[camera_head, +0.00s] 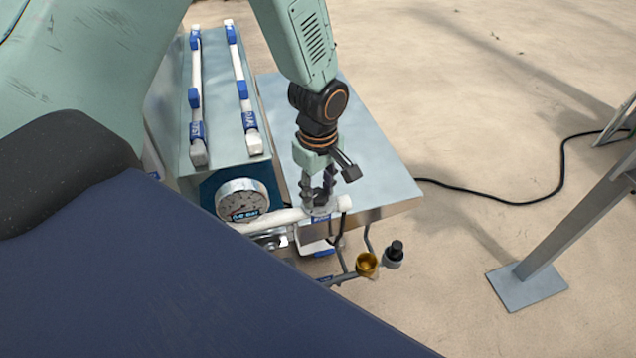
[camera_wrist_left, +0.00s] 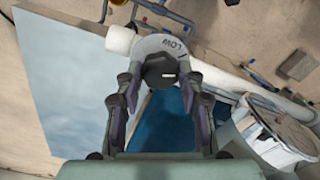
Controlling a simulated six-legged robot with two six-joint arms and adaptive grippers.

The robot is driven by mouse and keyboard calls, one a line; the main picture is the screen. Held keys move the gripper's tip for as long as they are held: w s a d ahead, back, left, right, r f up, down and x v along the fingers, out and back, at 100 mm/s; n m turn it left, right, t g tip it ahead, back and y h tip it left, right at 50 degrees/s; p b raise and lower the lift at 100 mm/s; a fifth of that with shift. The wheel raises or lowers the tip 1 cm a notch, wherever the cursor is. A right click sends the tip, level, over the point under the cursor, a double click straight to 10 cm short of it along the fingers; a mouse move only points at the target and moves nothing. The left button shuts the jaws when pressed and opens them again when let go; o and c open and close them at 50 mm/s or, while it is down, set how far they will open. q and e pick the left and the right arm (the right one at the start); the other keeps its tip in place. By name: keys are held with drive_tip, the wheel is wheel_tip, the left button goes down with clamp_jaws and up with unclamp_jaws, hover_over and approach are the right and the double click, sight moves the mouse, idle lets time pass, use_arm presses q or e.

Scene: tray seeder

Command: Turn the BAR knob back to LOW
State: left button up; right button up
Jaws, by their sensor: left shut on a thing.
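The BAR knob (camera_wrist_left: 160,70) is a black knob with a small white mark, on a pale round dial plate (camera_wrist_left: 152,44) that reads LOW. The white mark sits right of the knob's middle in the left wrist view, and LOW is on the plate's upper part. My left gripper (camera_wrist_left: 160,82) has a finger on each side of the knob and is shut on it. In the head view my left gripper (camera_head: 320,197) points down at the white pipe, and its fingers hide most of the knob. My right gripper is not in view.
A round pressure gauge (camera_head: 243,200) stands just left of the gripper; it also shows in the wrist view (camera_wrist_left: 280,134). A white pipe (camera_head: 285,219) runs beneath. A brass fitting (camera_head: 367,263) and a black-capped one (camera_head: 394,256) hang at the front. A metal plate (camera_head: 375,180) lies right.

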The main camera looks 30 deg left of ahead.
sight(318, 194)
use_arm(q)
drive_tip(key=shift+s+n+p, duration=0.1)
drive_tip(key=shift+n+p, duration=0.5)
drive_tip(key=shift+n, duration=1.5)
drive_tip(key=o, duration=1.2)
drive_tip(key=shift+d, duration=0.1)
drive_tip(key=shift+c, duration=0.2)
drive_tip(key=shift+r, duration=0.6)
wheel_tip(318, 194, up, 11)
drive_tip(key=shift+f, duration=0.1)
